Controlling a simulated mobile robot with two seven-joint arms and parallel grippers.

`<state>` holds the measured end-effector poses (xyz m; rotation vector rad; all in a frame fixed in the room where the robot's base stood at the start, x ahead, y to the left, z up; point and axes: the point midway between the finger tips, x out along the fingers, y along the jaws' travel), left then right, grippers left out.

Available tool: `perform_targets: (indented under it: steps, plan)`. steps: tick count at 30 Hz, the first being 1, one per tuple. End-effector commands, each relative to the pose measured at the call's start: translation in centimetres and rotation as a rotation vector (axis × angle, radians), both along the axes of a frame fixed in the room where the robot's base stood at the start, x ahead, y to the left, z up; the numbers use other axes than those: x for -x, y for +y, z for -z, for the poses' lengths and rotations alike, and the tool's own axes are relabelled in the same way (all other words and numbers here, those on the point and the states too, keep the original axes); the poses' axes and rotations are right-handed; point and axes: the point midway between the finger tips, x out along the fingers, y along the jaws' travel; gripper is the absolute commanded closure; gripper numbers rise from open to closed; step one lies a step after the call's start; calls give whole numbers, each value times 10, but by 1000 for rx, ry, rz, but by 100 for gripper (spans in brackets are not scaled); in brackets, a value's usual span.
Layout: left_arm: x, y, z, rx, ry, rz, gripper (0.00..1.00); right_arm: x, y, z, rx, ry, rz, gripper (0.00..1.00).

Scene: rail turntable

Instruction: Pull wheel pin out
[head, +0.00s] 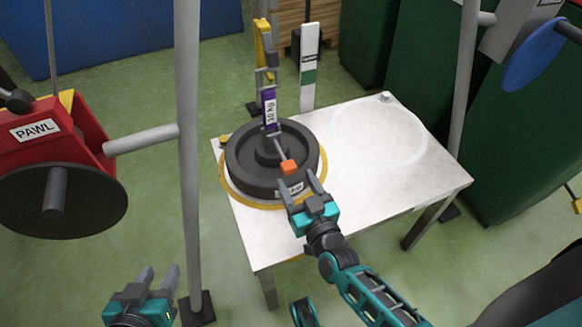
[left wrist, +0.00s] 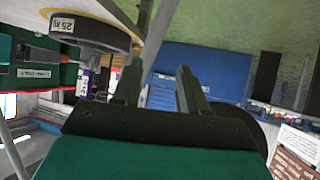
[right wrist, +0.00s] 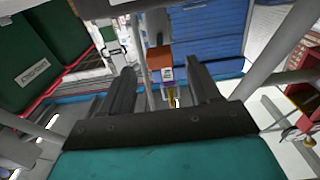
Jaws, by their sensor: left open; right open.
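The wheel (head: 240,155) is a thick dark disc lying flat on a white table. The wheel pin's orange head (head: 289,167) stands on a grey shaft over the wheel's hub. My right gripper (head: 308,184) is open and empty at the wheel's near edge, just short of the orange head. In the right wrist view the orange head (right wrist: 160,58) appears between the open fingertips, with no visible contact. My left gripper (head: 159,271) is open and empty, low at the left, away from the table. The wheel also shows in the left wrist view (left wrist: 90,32), with a 25 KG label.
A grey post (head: 187,150) stands between my left gripper and the table (head: 350,210). A red PAWL winch (head: 40,130) is at left. The table's right half is clear, with a marked circle.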

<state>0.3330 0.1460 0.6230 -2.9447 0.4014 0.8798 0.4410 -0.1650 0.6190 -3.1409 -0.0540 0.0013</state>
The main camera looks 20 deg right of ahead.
Motion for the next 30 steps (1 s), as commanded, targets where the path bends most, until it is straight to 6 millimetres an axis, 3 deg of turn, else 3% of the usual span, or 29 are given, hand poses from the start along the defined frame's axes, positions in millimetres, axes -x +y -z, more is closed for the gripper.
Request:
perform_targets:
  steps: [6,12,30]
  plan:
    - [4,2,-5,-5,15,-3,57,49,-2,-1,0,3,0,38]
    - [4,2,-8,-6,16,-3,57,73,-3,-1,1,0,0,38]
    - [3,3,-10,-6,13,-4,57,78,-3,0,0,-1,0,38]
